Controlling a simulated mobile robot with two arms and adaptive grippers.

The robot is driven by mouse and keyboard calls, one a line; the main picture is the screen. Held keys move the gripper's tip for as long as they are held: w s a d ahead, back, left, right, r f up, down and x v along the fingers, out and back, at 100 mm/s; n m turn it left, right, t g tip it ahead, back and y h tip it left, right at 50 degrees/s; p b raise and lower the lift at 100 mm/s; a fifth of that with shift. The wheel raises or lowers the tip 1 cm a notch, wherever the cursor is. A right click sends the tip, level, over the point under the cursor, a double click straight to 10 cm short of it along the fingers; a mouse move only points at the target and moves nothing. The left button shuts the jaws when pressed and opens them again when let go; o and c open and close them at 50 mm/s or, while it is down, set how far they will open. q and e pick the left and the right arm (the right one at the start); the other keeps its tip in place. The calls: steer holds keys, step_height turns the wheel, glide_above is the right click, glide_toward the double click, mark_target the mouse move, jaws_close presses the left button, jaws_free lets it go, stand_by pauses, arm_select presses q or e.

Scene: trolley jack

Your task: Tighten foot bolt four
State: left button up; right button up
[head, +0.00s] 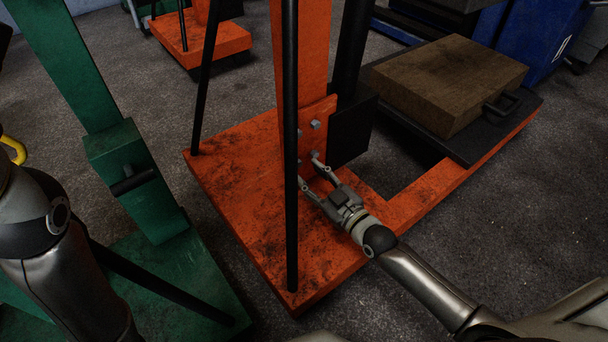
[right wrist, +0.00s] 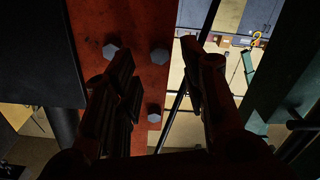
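The orange jack post (head: 302,60) stands on an orange base (head: 235,190), with a bolted foot plate at its lower end. Grey hex bolts show on the plate, an upper one (head: 315,124) and a lower one near my fingers. My right gripper (head: 309,172) is open, its fingertips close to the lower bolts. In the right wrist view, three bolts show: upper left (right wrist: 110,51), upper right (right wrist: 159,56) and lower right (right wrist: 154,108). The fingers are apart with nothing clearly between them; the left finger may hide another bolt. My left gripper is out of the picture.
A thin black rod (head: 291,200) rises from the base just left of my right gripper. A brown block (head: 450,80) sits on a black plate at right. A green stand (head: 150,180) is at left. Open floor (head: 500,230) lies at right.

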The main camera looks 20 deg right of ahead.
mark_target(300, 165)
steer(key=shift+b+x, duration=0.5)
steer(key=shift+x, duration=1.05)
jaws_close()
